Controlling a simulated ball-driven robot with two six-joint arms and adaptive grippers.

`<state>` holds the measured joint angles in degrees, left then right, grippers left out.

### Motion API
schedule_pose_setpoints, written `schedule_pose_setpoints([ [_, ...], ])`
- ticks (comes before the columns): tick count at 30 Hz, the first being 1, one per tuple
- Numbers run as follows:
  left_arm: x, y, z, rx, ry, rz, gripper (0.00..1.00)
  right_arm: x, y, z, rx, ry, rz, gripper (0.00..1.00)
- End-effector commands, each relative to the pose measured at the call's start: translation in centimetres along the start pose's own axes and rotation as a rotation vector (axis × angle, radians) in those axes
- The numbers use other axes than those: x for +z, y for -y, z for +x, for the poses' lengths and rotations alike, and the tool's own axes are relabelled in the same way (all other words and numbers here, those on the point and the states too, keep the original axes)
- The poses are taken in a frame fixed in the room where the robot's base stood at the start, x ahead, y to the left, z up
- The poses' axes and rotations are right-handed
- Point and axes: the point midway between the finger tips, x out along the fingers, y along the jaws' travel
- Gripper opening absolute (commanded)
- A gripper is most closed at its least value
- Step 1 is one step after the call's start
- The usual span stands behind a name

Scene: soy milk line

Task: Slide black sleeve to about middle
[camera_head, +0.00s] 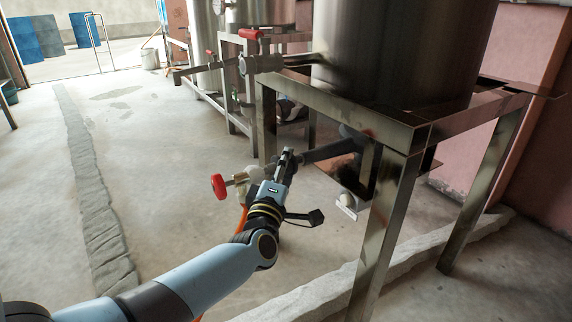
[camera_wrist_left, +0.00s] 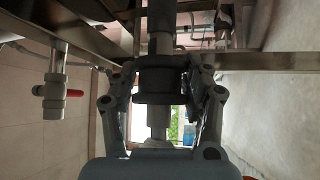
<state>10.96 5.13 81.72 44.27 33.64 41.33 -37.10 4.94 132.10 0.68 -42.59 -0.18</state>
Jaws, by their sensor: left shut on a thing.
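The black sleeve (camera_wrist_left: 160,80) is a short dark collar around a pale grey pipe (camera_wrist_left: 157,118) in the left wrist view. Pale pipe shows on both sides of it, and a darker pipe section (camera_wrist_left: 160,12) lies beyond at the top. My left gripper (camera_wrist_left: 166,84) has its fingers on both sides of the sleeve and is shut on it. In the head view my left gripper (camera_head: 285,162) is at the pipe under the tank, between the red-handled valve and a dark pipe section (camera_head: 328,149). There the gripper mostly hides the sleeve. My right gripper is not in view.
A red valve handle (camera_head: 218,187) is close to the left of my gripper. The steel tank stand (camera_head: 398,165) is to the right, with a leg near the pipe. Another red-handled valve (camera_head: 250,62) is above. The concrete floor (camera_head: 150,180) at left is clear.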

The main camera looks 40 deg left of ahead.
Motion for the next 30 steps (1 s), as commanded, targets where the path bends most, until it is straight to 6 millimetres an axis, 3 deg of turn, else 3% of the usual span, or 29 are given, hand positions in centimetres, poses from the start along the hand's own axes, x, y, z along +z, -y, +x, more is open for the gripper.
schedule_pose_setpoints([
  [7, 0.0, 0.1, -0.1, -0.003, 0.001, 0.0, 0.0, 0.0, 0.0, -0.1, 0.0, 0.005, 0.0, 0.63],
  [8, 0.0, 0.1, -0.1, -0.003, 0.001, 0.0, 0.53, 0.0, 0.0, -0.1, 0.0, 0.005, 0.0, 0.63],
  [10, 0.0, 0.1, -0.1, -0.003, 0.001, 0.0, 0.62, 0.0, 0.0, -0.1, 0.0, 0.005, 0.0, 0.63],
  [20, 0.0, 0.1, -0.4, -0.002, 0.001, 0.0, 0.63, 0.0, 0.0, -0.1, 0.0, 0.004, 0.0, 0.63],
  [23, 0.0, 0.1, -1.6, -0.003, 0.001, 0.0, 0.63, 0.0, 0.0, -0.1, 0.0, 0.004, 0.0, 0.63],
  [30, 0.0, 0.2, -6.9, -0.005, 0.0, 0.0, 0.63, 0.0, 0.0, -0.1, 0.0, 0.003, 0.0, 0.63],
])
